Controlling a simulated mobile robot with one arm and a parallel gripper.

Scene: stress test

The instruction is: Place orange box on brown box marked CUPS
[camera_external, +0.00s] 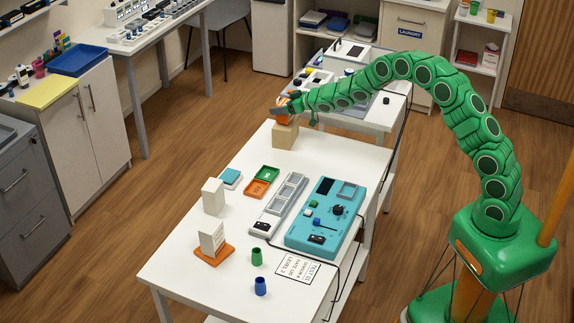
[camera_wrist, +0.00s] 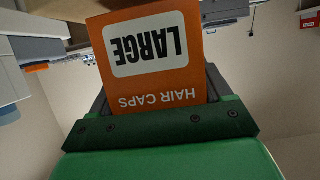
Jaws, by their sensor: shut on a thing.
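The orange box (camera_wrist: 155,75) is in my gripper (camera_wrist: 155,100), which is shut on it. Its label reads "LARGE" and "HAIR CAPS", upside down in the wrist view. In the external view my gripper (camera_external: 286,108) is at the far end of the white table, with a small part of the orange box (camera_external: 283,119) showing. Just below is a tan-brown box (camera_external: 285,137) standing on the table. The orange box is right over its top; I cannot tell whether they touch. No CUPS marking is readable. A brown surface (camera_wrist: 75,9) shows at the top of the wrist view.
The white table (camera_external: 190,268) holds a teal device (camera_external: 345,222), a grey tray unit (camera_external: 272,215), green and orange trays, two white boxes and two small cups. A second table with equipment stands behind. Free tabletop lies right of the brown box.

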